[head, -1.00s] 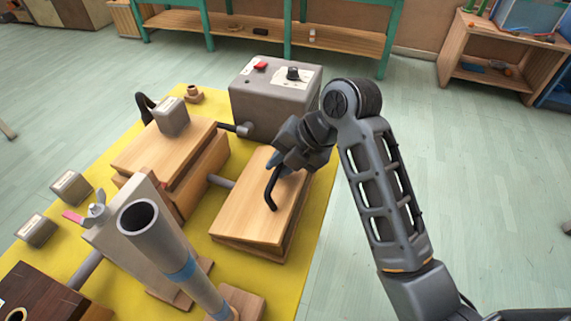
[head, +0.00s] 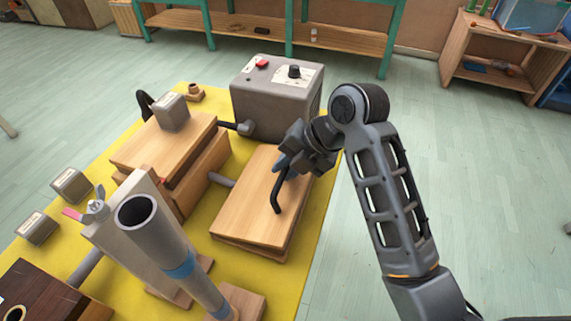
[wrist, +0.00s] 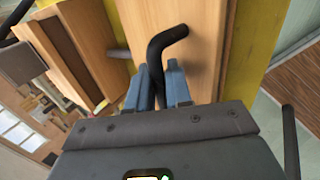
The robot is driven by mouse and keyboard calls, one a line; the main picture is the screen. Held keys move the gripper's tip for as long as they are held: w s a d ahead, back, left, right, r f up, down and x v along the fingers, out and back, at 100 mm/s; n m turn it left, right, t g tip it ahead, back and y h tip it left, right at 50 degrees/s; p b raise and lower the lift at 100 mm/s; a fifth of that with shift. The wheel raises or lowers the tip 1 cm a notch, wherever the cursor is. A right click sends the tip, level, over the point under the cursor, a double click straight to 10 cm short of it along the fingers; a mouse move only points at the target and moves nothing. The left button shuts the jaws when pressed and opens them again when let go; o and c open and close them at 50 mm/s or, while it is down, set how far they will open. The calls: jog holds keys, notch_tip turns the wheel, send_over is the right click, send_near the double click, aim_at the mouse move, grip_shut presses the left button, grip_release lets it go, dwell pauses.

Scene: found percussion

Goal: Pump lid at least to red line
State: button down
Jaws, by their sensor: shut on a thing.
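The wooden lid (head: 245,205) is the pale top board of a low wooden box at the right side of the yellow mat. A bent black handle (head: 277,197) stands out over it. My gripper (head: 284,165) is shut on this handle, above the right part of the lid. In the wrist view, the blue fingers (wrist: 160,90) clasp the shaft of the handle (wrist: 167,42), whose bent end points up and right over the wood. I cannot make out a red line on or near the lid.
A grey control box (head: 275,100) stands close behind my gripper. Left of the lid is a stepped wooden block (head: 165,145) bearing a grey weight (head: 171,112). A grey tube (head: 155,240) rises in front. The yellow mat (head: 310,230) ends right of the lid, with open floor beyond.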

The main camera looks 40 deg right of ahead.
aim_at(293, 180)
jog(key=shift+s+d+f, duration=0.25)
jog(key=shift+s+f, duration=0.1)
jog(key=shift+f, duration=0.4)
jog(key=shift+s+d+f+b, duration=0.15)
jog(key=shift+s+f+b, duration=0.05)
jog(key=shift+f+b, duration=0.2)
jog(key=shift+s+d+f+b, duration=0.15)
jog(key=shift+f+b, duration=0.1)
jog(key=shift+f, duration=0.15)
jog(key=shift+r, duration=0.1)
jog(key=shift+w+a+r+p, duration=0.2)
jog(key=shift+r+p, duration=0.25)
jog(key=shift+r, duration=0.05)
jog(key=shift+w+a+r+p, duration=0.15)
jog(key=shift+w+r+p, duration=0.05)
jog(key=shift+r+p, duration=0.25)
jog(key=shift+w+r, duration=0.1)
